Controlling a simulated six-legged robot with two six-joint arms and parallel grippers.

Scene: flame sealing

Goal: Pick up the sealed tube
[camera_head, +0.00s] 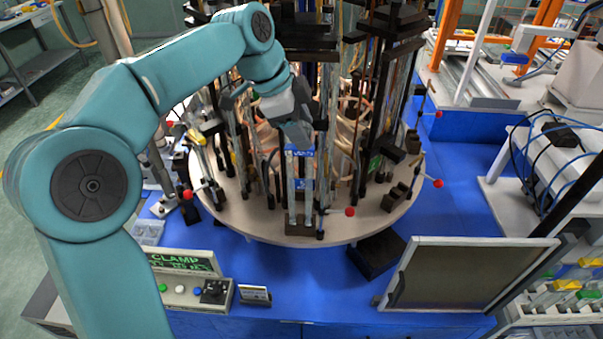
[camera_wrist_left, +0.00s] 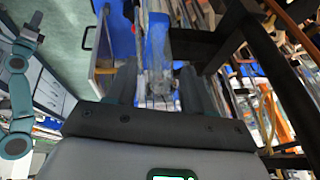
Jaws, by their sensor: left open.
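A clear upright tube (camera_head: 300,190) stands at the front of the round sealing machine, below a blue labelled block (camera_head: 299,153). I take it for the sealed tube, but cannot tell whether its end is closed. My left gripper (camera_head: 297,138) is just above the blue block, pointing down. In the left wrist view, the open left gripper (camera_wrist_left: 157,88) has its two dark fingers apart, with a clear, glassy part (camera_wrist_left: 160,92) and a blue part (camera_wrist_left: 157,45) showing between or beyond them. Contact cannot be told. My right gripper is not in view.
The round platform (camera_head: 285,232) carries several rods, dark clamps and red-knobbed levers around the tube. A control box (camera_head: 190,292) and a dark panel (camera_head: 455,277) stand in front on the blue table (camera_head: 320,290).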

